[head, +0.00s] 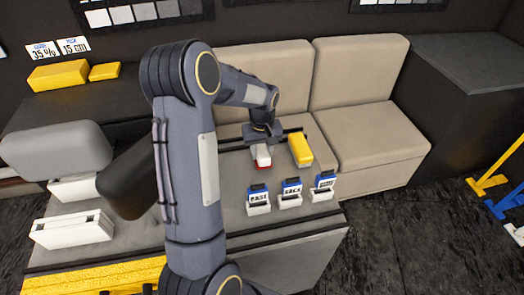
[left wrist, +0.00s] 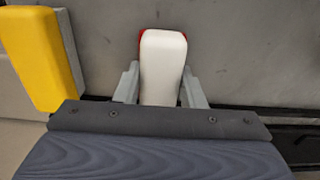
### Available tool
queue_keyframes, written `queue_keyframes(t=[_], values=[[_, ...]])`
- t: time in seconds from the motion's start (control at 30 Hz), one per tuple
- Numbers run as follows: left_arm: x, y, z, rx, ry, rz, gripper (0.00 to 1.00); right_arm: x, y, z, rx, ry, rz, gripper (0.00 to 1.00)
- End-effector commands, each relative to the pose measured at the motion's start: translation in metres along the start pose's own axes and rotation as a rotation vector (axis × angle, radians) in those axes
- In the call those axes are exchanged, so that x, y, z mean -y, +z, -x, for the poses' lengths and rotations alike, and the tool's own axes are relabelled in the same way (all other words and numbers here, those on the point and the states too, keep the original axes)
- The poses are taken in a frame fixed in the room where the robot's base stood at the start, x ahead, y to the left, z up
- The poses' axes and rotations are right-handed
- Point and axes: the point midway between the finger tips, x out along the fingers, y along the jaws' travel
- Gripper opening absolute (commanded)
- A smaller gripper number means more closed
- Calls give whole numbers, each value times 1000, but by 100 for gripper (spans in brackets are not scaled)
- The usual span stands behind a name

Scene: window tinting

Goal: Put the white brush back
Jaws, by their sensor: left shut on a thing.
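The white brush (head: 262,155) has a white block body with a red edge and is at the far side of the grey table (head: 226,190). My left gripper (head: 262,137) is above it, pointing down, shut on the brush. In the left wrist view the brush (left wrist: 162,68) sits between the two grey fingers (left wrist: 160,88), with red showing behind its top end. I cannot tell whether the brush touches the table. My right gripper is not in view.
A yellow block (head: 300,149) lies just right of the brush. Three small white holders with blue-topped labelled items, one of them (head: 290,195), stand along the table's near right edge. White boxes (head: 72,230) are at the left. A beige sofa (head: 365,85) stands behind.

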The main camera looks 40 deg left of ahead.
Motion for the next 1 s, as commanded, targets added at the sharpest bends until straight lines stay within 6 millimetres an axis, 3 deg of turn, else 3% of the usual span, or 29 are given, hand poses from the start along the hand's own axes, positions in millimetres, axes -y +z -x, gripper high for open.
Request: queue_keyframes(t=[0.4,0.43,0.57,0.83,1.0], values=[[0,0,-11,-1,1,-1,11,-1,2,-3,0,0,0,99],[0,0,-10,-1,1,-1,39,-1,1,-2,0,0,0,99],[0,0,-9,0,0,0,56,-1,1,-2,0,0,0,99],[0,0,-8,0,0,0,58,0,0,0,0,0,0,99],[0,-1,9,-4,2,0,58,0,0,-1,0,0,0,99]])
